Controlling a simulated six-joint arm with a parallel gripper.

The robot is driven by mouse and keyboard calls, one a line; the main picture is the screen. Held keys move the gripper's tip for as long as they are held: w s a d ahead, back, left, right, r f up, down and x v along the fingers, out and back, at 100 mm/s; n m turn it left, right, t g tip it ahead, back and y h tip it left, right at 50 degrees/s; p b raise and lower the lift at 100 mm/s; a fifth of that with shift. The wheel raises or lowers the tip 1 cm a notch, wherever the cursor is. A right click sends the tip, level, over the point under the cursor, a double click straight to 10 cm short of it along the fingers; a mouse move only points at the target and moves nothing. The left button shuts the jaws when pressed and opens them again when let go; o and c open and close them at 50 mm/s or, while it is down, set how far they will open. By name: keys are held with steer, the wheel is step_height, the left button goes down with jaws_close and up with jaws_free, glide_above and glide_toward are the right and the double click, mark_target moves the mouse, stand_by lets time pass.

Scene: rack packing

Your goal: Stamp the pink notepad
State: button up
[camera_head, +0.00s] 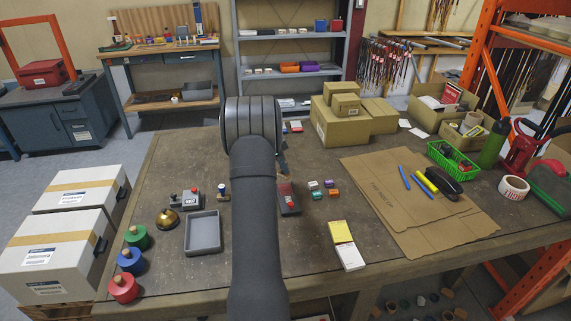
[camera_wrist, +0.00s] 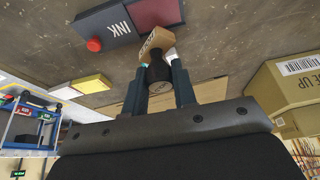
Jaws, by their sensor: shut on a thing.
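My gripper (camera_wrist: 158,72) is shut on a stamp with a brown block (camera_wrist: 156,40) and a dark handle. The stamp is beside the red pad of the ink box (camera_wrist: 108,20) in the wrist view; whether they touch cannot be told. The ink box (camera_head: 289,200) also shows in the head view, just right of my arm. A yellow notepad (camera_head: 341,232) and a white notepad (camera_head: 350,257) lie to its right, near the table's front edge. No pink notepad can be made out; my arm hides part of the table.
A grey tray (camera_head: 202,233), a bell (camera_head: 167,218) and another stamp (camera_head: 222,191) stand left of my arm. Small coloured blocks (camera_head: 322,188) lie right of the ink box. Cardboard boxes (camera_head: 340,122) stand at the back. Flat brown cardboard (camera_head: 395,190) covers the right side.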

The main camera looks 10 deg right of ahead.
steer(key=s+a, duration=1)
steer(key=a, duration=0.3)
steer(key=shift+a+f, duration=0.2)
steer(key=shift+f, duration=2.6)
steer(key=shift+f, duration=0.6)
step_height(320, 180, up, 7)
stand_by(0.7)
